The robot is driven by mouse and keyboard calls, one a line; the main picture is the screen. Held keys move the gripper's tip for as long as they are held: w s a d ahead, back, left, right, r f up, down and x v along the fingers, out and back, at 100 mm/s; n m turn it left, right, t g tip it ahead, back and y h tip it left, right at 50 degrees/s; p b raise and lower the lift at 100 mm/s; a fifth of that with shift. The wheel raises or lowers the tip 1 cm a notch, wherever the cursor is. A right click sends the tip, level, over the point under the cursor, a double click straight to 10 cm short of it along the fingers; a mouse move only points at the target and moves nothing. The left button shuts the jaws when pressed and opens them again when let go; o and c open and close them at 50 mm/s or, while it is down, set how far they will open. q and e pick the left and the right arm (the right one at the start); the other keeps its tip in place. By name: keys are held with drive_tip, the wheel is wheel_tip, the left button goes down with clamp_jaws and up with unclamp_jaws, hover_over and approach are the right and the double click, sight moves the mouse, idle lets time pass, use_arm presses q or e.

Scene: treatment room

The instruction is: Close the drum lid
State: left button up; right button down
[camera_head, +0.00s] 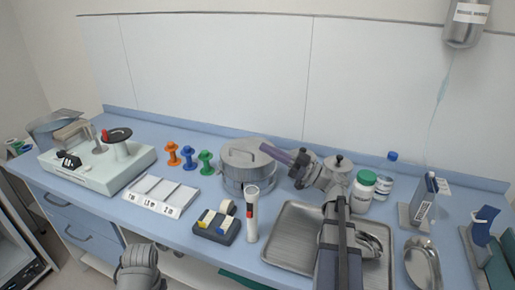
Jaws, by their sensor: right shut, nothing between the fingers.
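The metal drum (246,182) stands near the middle of the blue counter, toward the wall. Its round grey lid (242,152) lies over the top and looks nearly flat; I cannot tell whether it is fully seated. My right arm comes in from the lower right, and my right gripper (272,152) is shut and empty. Its fingertips point left at the lid's right edge and overlap it in the picture; I cannot tell whether they touch. Only a grey rounded part of my left arm shows at the bottom left; its gripper is out of view.
A white-capped tube (252,214) and a dark block (217,226) stand in front of the drum. Orange, blue and green spools (188,157) stand left of it. A steel tray (288,232) lies under my right arm, with bottles (363,188) behind.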

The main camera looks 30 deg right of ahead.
drive_tip(key=shift+b+v, duration=0.55)
drive_tip(key=shift+v, duration=1.9)
drive_tip(key=shift+s, duration=0.1)
